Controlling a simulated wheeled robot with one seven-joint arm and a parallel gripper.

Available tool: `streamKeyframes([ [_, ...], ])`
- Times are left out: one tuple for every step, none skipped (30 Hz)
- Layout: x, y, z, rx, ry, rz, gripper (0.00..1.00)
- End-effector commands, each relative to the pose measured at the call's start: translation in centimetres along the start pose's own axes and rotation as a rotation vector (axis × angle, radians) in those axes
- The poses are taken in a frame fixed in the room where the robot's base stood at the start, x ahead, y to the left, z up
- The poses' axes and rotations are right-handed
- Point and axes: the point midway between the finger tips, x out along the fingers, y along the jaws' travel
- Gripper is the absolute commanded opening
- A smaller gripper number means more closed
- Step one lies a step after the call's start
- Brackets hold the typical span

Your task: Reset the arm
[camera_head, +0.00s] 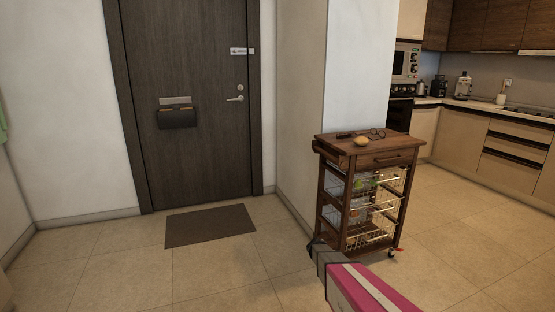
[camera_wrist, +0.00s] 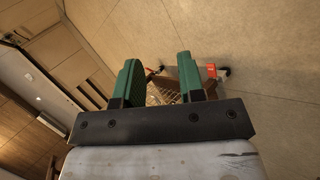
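My arm (camera_head: 365,290), pink with a pale stripe, reaches in from the bottom of the head view. My gripper (camera_head: 318,250) is the dark end piece, over the floor in front of the wooden cart. In the wrist view my gripper (camera_wrist: 159,68) shows two green fingers standing apart with nothing held between them. The cart's wire basket (camera_wrist: 164,92) and wheels show beyond the fingers. How far the gripper is from the cart is hard to tell.
The wooden cart (camera_head: 375,160) carries a yellow item (camera_head: 361,141) and glasses (camera_head: 377,133) on top. A mat (camera_head: 210,225) lies before the dark door (camera_head: 190,90). Kitchen cabinets (camera_head: 460,145) stand at the right. Floor at left is clear.

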Motion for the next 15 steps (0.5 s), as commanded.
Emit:
streamKeyframes([
  [-2.6,2.0,3.7,-0.005,-0.012,-0.072,0.36],
  [-3.8,2.6,5.1,-0.012,-0.018,-0.118,0.36],
  [-5.4,3.3,6.9,-0.021,-0.024,-0.181,0.36],
  [-6.5,3.8,8.3,-0.028,-0.027,-0.229,0.36],
  [-7.8,4.3,9.6,-0.035,-0.028,-0.277,0.36],
  [-9.4,4.9,11.5,-0.044,-0.028,-0.34,0.36],
  [-10.6,5.4,12.8,-0.052,-0.025,-0.386,0.36],
  [-11.7,5.7,14.1,-0.059,-0.021,-0.431,0.36],
  [-13.2,6.2,15.6,-0.068,-0.015,-0.488,0.36],
  [-14.2,6.5,16.7,-0.074,-0.008,-0.527,0.36],
  [-15.1,6.8,17.7,-0.08,-0.002,-0.564,0.36],
  [-16.2,7.1,18.8,-0.087,0.007,-0.609,0.36],
  [-17.0,7.3,19.6,-0.092,0.014,-0.638,0.36],
  [-17.6,7.4,20.2,-0.096,0.021,-0.664,0.36],
  [-18.3,7.6,20.8,-0.1,0.028,-0.693,0.36],
])
